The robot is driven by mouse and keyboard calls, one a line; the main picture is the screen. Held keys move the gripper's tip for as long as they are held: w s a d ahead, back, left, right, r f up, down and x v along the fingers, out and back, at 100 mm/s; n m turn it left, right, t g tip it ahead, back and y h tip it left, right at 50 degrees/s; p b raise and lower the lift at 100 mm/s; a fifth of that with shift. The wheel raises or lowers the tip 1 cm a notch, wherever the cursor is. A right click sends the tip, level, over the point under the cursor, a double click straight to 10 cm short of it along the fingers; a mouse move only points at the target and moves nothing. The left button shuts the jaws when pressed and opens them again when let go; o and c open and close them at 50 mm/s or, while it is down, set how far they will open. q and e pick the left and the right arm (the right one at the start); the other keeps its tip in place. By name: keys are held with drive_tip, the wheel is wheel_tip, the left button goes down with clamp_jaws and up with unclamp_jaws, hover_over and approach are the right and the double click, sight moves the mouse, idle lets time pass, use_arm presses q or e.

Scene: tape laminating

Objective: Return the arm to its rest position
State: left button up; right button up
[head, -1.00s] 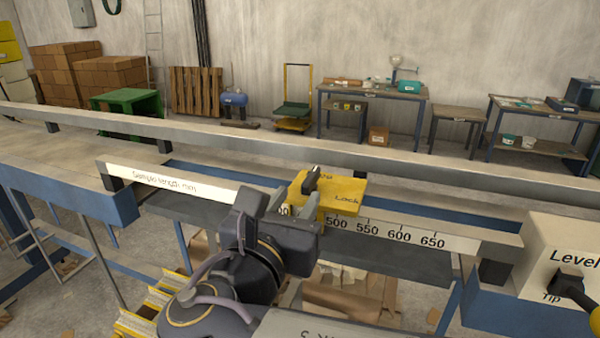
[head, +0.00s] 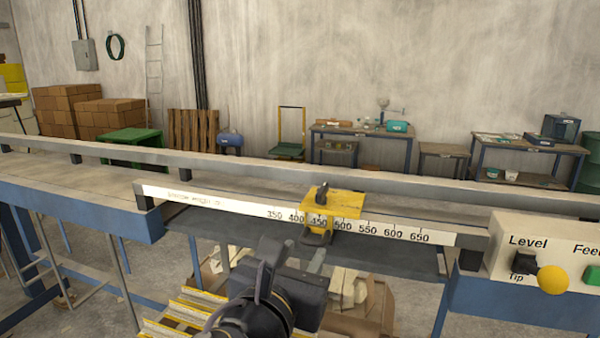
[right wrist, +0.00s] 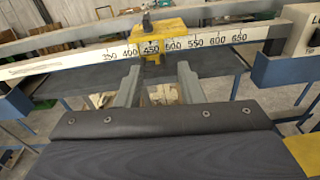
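My right gripper (head: 290,268) is low in the middle of the head view, in front of the machine's rail. In the right wrist view its two grey fingers (right wrist: 158,74) are apart with nothing held between them. The yellow slider (head: 334,205) with its dark lock handle (head: 321,193) sits on the white length scale (head: 393,231); its window frames about 450. The slider also shows just beyond the fingers in the right wrist view (right wrist: 166,44), apart from them. My left gripper is not in view.
The control panel (head: 535,238) with a dark level switch (head: 522,262), a yellow knob (head: 552,280) and a green button (head: 594,287) is at the right. A grey rail (head: 400,184) runs behind the scale. Yellow-edged steps (head: 185,312) and cardboard lie below.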

drive_tip(key=s+d+f+m+g+y, duration=0.1)
drive_tip(key=d+f+m+g, duration=0.5)
drive_tip(key=d, duration=0.3)
drive_tip(key=s+d+f+m+g, duration=0.25)
drive_tip(key=d+f+m, duration=0.25)
drive_tip(key=d+f, duration=0.45)
drive_tip(key=s+d+f+m+g+y, duration=0.1)
drive_tip(key=s+f+m+y, duration=0.3)
drive_tip(key=s+m, duration=0.3)
drive_tip(key=s+d+f+m+g+y, duration=0.1)
drive_tip(key=s+f+m+y, duration=0.3)
drive_tip(key=m, duration=1.1)
drive_tip(key=s, duration=0.3)
